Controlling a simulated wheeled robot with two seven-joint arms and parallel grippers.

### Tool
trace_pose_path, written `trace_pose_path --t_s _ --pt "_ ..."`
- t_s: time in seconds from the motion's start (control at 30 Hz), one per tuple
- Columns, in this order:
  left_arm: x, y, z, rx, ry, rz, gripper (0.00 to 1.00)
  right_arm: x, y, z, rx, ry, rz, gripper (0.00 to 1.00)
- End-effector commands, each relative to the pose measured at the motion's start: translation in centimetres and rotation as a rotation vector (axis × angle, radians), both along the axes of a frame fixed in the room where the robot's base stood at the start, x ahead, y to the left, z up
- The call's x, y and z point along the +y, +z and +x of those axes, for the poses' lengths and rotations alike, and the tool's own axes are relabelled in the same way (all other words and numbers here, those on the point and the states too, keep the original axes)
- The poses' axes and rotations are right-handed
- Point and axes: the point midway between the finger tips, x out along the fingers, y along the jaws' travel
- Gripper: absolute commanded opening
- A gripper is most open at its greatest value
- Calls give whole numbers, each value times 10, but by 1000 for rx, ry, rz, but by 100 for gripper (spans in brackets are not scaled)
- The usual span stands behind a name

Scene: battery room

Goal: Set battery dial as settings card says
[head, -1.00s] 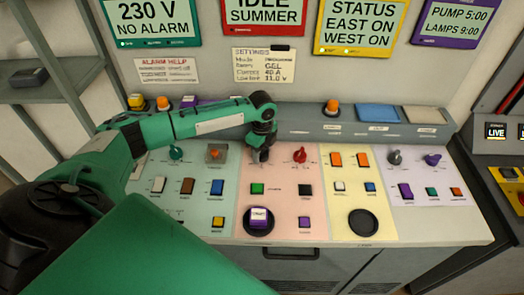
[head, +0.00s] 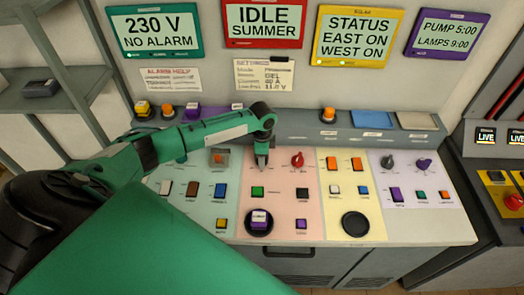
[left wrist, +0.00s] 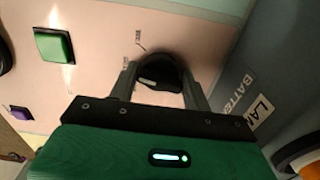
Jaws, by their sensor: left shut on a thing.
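The settings card (head: 264,74) is fixed to the wall behind the desk. I read "GEL", "40 A" and "11.0 V" on it; the mode word is blurred. My left gripper (head: 262,163) points down at the top left of the pink panel. In the left wrist view, its two fingers stand on either side of a dark round dial (left wrist: 159,72) and are shut on it. A light mark shows on the dial. Small labels beside it are too blurred to read. In the head view the gripper hides the dial. My right gripper is out of view.
A red dial (head: 297,160) sits just right of the gripper. A green button (head: 257,192) and a black button (head: 302,193) lie in front. A purple-topped button (head: 259,219) sits on a black round base. Wall screens hang above the desk.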

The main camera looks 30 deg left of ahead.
Motion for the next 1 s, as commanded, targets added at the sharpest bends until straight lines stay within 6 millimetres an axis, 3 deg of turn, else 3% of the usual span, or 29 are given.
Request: trace_pose_path --t_s 0.3,0.93,0.97,1.0 --pt "0 2 1 -2 160 -2 26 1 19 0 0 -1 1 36" --pt "0 1 2 -4 207 -1 26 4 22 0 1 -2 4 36" --pt "0 1 2 -4 207 -1 55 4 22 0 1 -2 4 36" --pt "0 1 1 -4 207 -1 62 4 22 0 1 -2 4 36"
